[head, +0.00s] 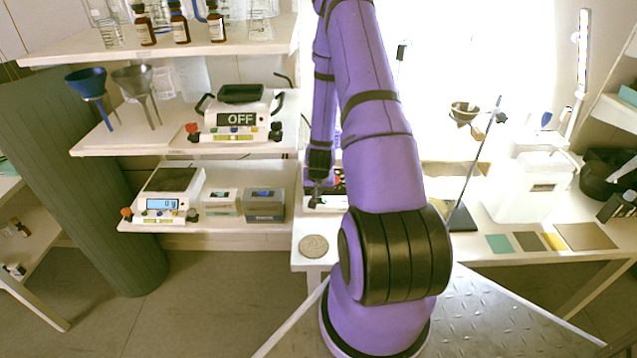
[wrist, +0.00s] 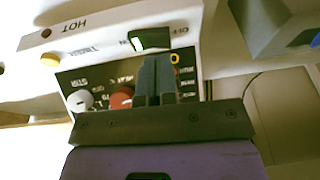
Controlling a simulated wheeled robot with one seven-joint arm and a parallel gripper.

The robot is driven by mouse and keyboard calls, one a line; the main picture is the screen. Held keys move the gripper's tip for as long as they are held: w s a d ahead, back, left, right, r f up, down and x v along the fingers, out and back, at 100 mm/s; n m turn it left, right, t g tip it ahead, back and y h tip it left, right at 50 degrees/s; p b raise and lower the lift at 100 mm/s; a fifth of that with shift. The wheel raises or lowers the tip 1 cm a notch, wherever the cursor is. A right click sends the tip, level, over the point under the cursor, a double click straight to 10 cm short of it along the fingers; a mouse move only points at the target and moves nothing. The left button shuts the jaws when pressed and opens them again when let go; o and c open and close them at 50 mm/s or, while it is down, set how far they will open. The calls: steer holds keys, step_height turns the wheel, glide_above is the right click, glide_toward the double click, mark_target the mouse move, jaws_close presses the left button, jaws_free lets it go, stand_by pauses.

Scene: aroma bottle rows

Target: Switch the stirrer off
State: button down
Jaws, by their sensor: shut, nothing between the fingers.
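The stirrer (wrist: 92,55) shows upside down in the wrist view, a white body with a black control panel marked HOT and STIR.
A flat round disc (head: 314,245) lies on the bench in front of the stirrer. Small boxes (head: 264,205) and a scale (head: 168,195) stand on the shelf to the left. A device reading OFF (head: 236,119) is on the shelf above. A retort stand (head: 462,215) is to the right.

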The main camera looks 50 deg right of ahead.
steer(key=shift+x, duration=0.8)
steer(key=shift+s+a+f, duration=0.1)
steer(key=shift+a+f, duration=0.05)
steer(key=shift+a, duration=0.1)
steer(key=shift+a+f, duration=0.15)
steer(key=shift+f, duration=0.2)
steer(key=shift+w+a+f, duration=0.15)
steer(key=shift+w+a, duration=0.1)
steer(key=shift+s, duration=0.1)
